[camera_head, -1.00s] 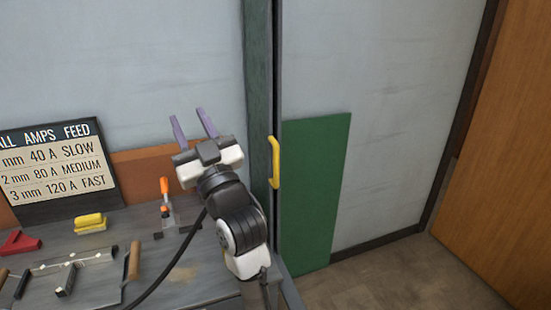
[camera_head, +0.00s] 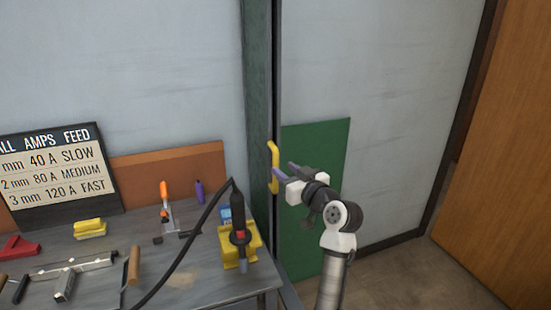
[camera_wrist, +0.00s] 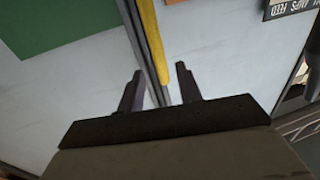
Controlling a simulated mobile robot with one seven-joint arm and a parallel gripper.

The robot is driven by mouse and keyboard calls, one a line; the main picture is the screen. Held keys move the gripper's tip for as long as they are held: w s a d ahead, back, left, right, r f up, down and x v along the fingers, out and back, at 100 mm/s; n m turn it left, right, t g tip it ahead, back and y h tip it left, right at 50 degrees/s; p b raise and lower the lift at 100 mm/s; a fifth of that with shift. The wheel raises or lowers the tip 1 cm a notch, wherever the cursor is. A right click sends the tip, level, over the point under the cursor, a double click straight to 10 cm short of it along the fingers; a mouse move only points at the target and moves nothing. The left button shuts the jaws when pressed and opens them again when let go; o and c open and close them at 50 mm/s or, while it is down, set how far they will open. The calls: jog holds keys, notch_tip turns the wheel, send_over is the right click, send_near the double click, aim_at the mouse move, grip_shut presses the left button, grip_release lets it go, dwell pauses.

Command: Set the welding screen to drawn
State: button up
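A yellow handle (camera_head: 273,167) is fixed upright on a narrow dark edge beside a grey-green post. A flat green panel (camera_head: 318,170) shows right of it; I cannot tell whether this panel or the dark edge belongs to the welding screen. My gripper (camera_head: 283,174) is at the handle's lower part, reaching from the right. In the wrist view my gripper (camera_wrist: 160,80) is open, and the handle (camera_wrist: 150,40) runs down between the two fingertips. Contact with the handle cannot be told.
A grey workbench (camera_head: 190,275) stands at the left, with a yellow holder and torch (camera_head: 238,240), an orange-handled clamp (camera_head: 165,205) and a letter board (camera_head: 57,175). A black cable crosses it. A wooden door (camera_head: 500,160) is at the right. Floor shows between.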

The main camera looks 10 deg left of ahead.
aim_at(277, 164)
jog(key=p+x, duration=0.1)
jog(key=x, duration=0.4)
jog(key=shift+w+a, duration=0.25)
jog(key=shift+a, duration=0.05)
grip_shut()
